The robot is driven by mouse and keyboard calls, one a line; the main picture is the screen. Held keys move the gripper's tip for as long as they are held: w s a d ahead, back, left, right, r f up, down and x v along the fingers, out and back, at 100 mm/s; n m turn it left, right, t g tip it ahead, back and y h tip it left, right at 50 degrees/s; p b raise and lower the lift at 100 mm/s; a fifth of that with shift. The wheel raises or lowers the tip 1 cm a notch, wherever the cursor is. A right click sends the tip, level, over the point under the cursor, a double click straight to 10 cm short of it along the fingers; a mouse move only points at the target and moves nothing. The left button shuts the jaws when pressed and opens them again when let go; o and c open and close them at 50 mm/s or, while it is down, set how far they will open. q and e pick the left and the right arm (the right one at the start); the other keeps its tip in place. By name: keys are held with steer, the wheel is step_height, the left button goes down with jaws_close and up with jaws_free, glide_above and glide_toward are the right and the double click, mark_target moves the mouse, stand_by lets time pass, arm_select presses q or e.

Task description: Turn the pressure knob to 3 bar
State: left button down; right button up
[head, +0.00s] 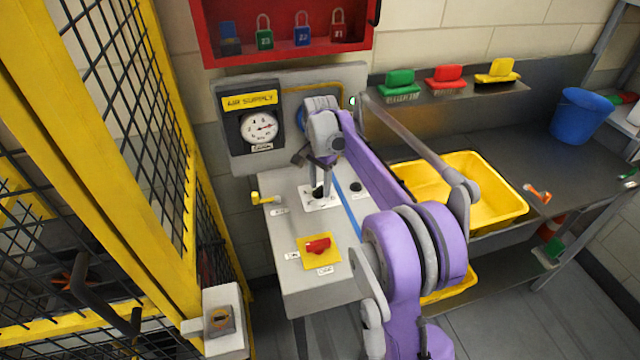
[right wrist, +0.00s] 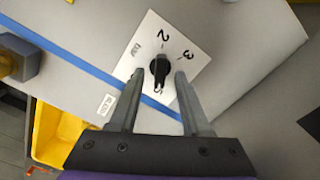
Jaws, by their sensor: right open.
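The pressure knob (right wrist: 160,68) is small and black. It sits on a white plate (right wrist: 186,45) marked with numbers, 2 and 3 among them, in the right wrist view. I cannot tell for sure which mark the knob points at. My right gripper (right wrist: 159,73) is open, its two fingertips on either side of the knob with gaps showing. Its height over the knob is unclear. In the head view the right gripper (head: 318,163) hangs over the plate (head: 331,201). My left gripper is out of view.
A red switch (head: 317,246) on a yellow square and a yellow valve handle (head: 262,198) are on the same grey cabinet (head: 290,275). A yellow mesh fence (head: 175,150) stands left. A yellow bin (head: 510,198) is at right. A red lock box (head: 283,52) hangs above.

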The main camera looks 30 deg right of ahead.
jaws_close()
stand_by(0.5)
steer(key=n, duration=0.4)
steer(key=shift+n, duration=0.3)
steer(key=n, duration=0.5)
steer(key=shift+w+a, duration=0.15)
steer(key=n, duration=0.7)
steer(key=shift+a+n, duration=0.15)
steer(key=shift+n, duration=0.25)
steer(key=n, duration=0.6)
steer(key=shift+a, duration=0.1)
steer(key=shift+n, duration=0.3)
